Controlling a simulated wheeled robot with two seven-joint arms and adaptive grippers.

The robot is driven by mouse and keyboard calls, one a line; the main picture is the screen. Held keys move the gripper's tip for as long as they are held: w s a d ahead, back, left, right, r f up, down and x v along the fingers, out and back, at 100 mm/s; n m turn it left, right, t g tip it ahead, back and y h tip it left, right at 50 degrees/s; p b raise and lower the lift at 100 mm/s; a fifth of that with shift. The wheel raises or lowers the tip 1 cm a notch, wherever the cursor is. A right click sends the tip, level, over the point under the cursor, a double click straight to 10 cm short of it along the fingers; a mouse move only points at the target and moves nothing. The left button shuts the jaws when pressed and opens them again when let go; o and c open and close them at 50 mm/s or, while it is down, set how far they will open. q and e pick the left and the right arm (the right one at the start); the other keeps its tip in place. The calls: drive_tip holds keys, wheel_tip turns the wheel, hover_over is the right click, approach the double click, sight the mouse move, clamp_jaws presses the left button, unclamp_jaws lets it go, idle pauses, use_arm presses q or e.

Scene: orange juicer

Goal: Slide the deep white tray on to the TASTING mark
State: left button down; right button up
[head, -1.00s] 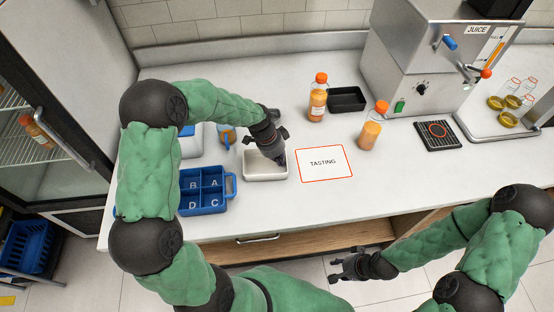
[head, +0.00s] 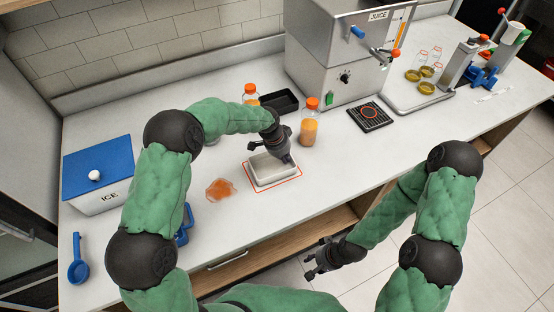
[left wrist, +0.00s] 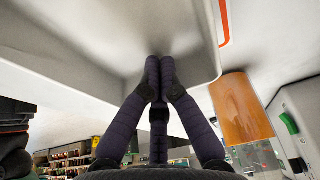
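The deep white tray (head: 262,178) sits on the TASTING mark (head: 294,181), whose red outline shows along its front and right side; the lettering is hidden. My left gripper (head: 288,160) reaches down into the tray at its right end. In the left wrist view its fingers (left wrist: 158,62) are together at the tray's pale inner wall (left wrist: 90,45), with nothing seen between them. A strip of red outline (left wrist: 224,20) shows beyond the wall. My right gripper (head: 312,262) is open and empty, in front of the counter over the floor.
A juice bottle (head: 309,125) stands behind right; another bottle (head: 250,95) and a black tray (head: 279,102) are behind. The juicer (head: 335,60) is at the back. An ice box (head: 98,178) and blue scoop (head: 78,262) are left.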

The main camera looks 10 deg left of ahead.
sight(276, 166)
use_arm(q)
drive_tip(key=shift+r, duration=0.15)
drive_tip(key=v, duration=1.1)
drive_tip(key=shift+r, duration=0.4)
drive_tip(key=shift+a, duration=0.1)
